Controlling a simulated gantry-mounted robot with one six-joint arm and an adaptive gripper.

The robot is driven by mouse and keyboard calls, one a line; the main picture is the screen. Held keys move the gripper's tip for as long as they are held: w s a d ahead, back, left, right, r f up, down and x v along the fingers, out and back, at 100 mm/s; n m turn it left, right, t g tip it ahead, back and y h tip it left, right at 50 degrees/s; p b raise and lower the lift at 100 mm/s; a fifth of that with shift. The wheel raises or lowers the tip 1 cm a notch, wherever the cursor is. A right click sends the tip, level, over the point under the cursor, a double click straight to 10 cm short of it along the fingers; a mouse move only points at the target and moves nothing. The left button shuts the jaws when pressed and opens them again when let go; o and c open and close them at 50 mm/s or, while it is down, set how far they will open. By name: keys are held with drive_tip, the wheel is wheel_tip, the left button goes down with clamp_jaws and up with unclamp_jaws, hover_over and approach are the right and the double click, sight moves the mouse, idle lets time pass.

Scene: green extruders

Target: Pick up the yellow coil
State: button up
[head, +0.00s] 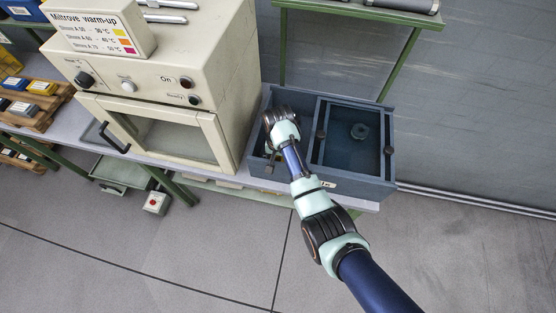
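No yellow coil can be clearly made out.
A cream oven (160,140) with a glass door and a warm-up sign (100,30) stands left of the box. A green frame (398,65) rises behind the box. A red-button box (156,203) is below the bench.

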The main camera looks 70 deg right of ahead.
wheel_tip(320, 180, up, 20)
drive_tip(key=p, duration=0.9)
drive_tip(key=shift+f+p, duration=0.2)
drive_tip(key=shift+p, duration=0.15)
